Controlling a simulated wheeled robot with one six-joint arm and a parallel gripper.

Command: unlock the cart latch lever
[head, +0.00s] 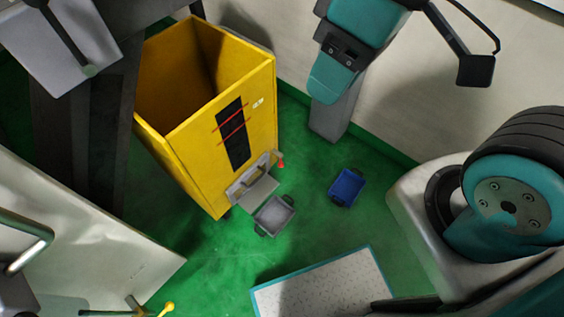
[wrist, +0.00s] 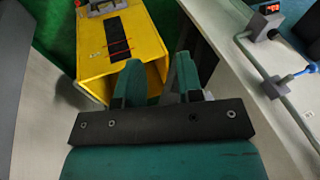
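The yellow open-topped cart (head: 190,150) stands on the green floor, left of centre in the head view. A small lever with a red tip (head: 280,162) sticks out at the lower right of its front face, beside a grey bracket (head: 250,180). I take it as the latch lever; its exact position is too small to tell. The cart (wrist: 144,35) also shows at the top of the wrist view, with a small red part at its upper edge. My gripper (wrist: 158,62) is open, its teal fingers apart with nothing between them, pointing toward the cart's open top.
A grey tray (head: 273,216) and a blue tray (head: 346,188) lie on the floor in front of the cart. A speckled white panel with a teal edge (head: 325,290) is at the bottom. A pale wall (head: 440,80) stands behind. Green floor is clear between the trays and the panel.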

